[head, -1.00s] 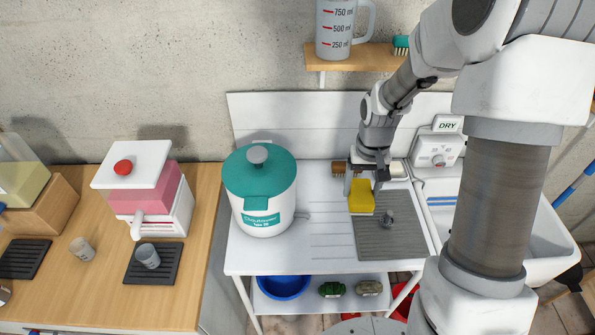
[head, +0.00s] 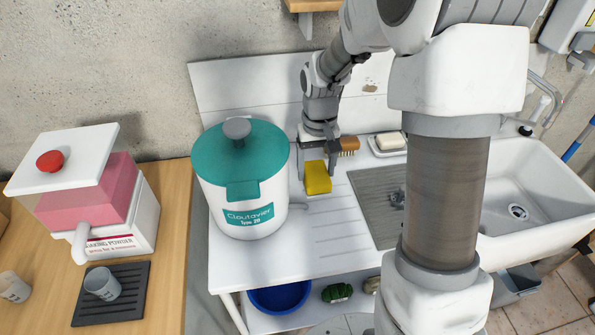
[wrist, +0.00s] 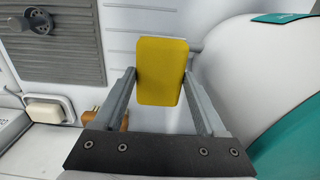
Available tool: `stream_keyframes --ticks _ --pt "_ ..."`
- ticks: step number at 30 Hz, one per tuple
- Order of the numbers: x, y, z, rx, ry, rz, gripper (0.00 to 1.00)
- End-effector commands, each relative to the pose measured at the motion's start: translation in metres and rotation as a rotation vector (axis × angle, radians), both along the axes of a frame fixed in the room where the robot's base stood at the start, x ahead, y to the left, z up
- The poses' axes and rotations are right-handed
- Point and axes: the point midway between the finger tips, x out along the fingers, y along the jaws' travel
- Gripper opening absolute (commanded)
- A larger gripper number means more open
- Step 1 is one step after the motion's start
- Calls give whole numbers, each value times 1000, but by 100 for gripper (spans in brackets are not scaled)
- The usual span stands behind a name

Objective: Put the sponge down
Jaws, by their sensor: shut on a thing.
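The yellow sponge (head: 317,178) is between the fingers of my gripper (head: 317,168), just right of the white pot with the teal lid (head: 243,195). In the wrist view the sponge (wrist: 162,72) is held between the two grey fingertips of my gripper (wrist: 162,80). My gripper is shut on it. The sponge is over the white ribbed drainboard (head: 310,240); I cannot tell whether it touches the surface.
A wooden brush (head: 349,145) lies behind the sponge to the right, and a white soap dish (head: 388,145) is beyond it. A grey grid mat (head: 368,205) and the sink (head: 535,205) are on the right. The drainboard in front of the sponge is clear.

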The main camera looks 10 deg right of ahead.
Motion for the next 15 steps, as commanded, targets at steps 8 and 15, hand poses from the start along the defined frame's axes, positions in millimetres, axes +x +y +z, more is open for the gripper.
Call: stream_keyframes --ticks 8,15 --pt "0 0 -34 0 -4 1 22" --pt "-26 1 -5 0 -3 1 22"
